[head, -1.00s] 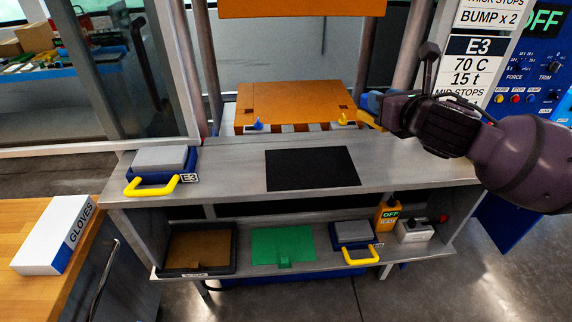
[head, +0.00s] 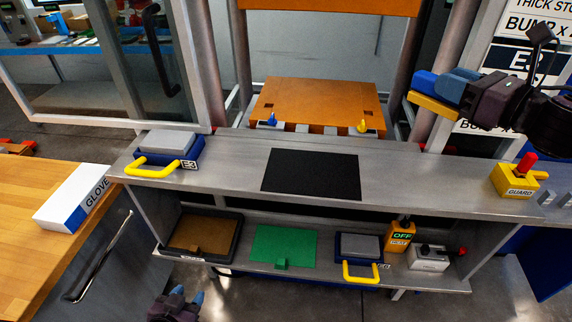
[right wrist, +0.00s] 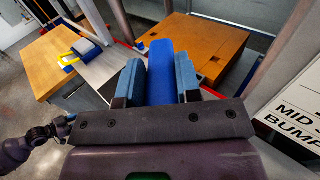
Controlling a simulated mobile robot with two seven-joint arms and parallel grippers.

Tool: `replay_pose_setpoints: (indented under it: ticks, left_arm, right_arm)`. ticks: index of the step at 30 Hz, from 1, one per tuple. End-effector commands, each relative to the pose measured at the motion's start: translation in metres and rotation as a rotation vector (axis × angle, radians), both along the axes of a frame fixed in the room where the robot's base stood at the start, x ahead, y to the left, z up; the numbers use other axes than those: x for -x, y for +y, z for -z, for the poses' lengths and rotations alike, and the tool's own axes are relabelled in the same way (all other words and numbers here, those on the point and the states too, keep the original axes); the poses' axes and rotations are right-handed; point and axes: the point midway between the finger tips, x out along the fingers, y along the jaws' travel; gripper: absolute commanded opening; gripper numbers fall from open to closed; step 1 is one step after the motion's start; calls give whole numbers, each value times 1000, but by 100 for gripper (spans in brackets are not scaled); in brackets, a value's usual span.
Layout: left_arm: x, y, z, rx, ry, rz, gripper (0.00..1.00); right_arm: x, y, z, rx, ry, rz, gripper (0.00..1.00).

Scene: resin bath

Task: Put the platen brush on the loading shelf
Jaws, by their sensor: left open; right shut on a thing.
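The platen brush (head: 432,104), blue with a yellow underside, is in my right gripper (head: 458,88). It is held in the air to the right of the orange lower platen (head: 310,98). In the right wrist view the blue brush body (right wrist: 160,68) sits between the two blue fingertips. The loading shelf appears to be the long grey upper surface (head: 235,165) in front of the press, with a black mat (head: 312,174) on it. My left gripper (head: 187,299) is open and empty at the bottom edge of the head view, below the lower shelf.
A grey-and-blue block with a yellow handle (head: 167,150) stands on the shelf's left end; a yellow guard switch box (head: 516,178) is at its right. The lower shelf holds trays, a green sheet (head: 283,246) and control boxes. Press columns rise beside the platen. Grey surface beside the mat is clear.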

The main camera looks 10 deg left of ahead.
Motion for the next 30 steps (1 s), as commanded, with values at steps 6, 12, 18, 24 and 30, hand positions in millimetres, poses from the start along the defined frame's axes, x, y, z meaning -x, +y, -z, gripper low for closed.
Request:
replay_pose_setpoints:
  ticks: [6, 12, 18, 24, 30]
  left_arm:
    - [0, 1, -1, -1, -1, 0, 43]
    - [1, 4, 0, -10, 3, 1, 43]
    - [1, 2, 2, -5, 3, 0, 43]
    - [2, 1, 5, -2, 6, -2, 43]
    - [2, 1, 6, 0, 6, -3, 43]
  right_arm:
    - [5, 5, -1, -38, -37, -38, 0]
    - [5, 4, -1, -41, -43, -37, 0]
    - [5, 5, 21, -45, -37, -36, 0]
    - [5, 5, 65, -46, -35, -34, 0]
    - [5, 5, 107, -45, -37, -33, 0]
